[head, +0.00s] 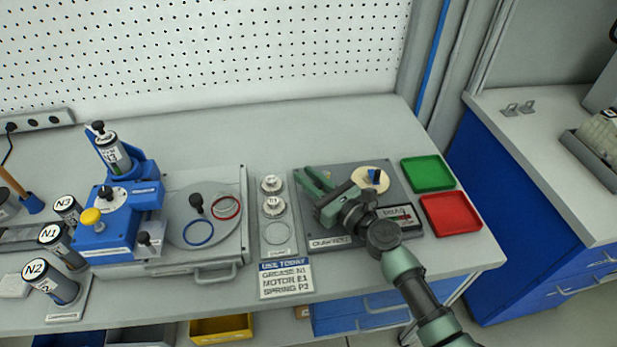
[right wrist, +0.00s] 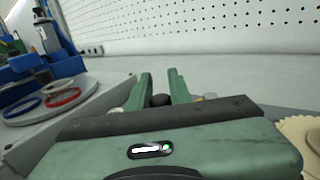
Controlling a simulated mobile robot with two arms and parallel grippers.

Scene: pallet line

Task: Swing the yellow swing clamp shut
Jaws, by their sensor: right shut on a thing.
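My right gripper (head: 303,174) reaches over the dark plate (head: 392,174) on the bench, its green fingers pointing to the back left. In the right wrist view, the fingers (right wrist: 160,78) have a dark rounded knob (right wrist: 160,100) between them, and the gripper is shut on it. A small yellowish piece (right wrist: 209,96) shows just right of the fingers; I cannot tell whether it belongs to the yellow swing clamp. The gripper body hides most of what lies under it, and the clamp cannot be made out clearly. My left gripper is not in view.
A cream disc (head: 364,185) with a blue part lies right of the gripper. Green (head: 427,174) and red (head: 450,212) trays are at the right. A blue fixture (head: 110,240) with a yellow knob (head: 91,217) stands left. The back of the bench (head: 290,125) is clear.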

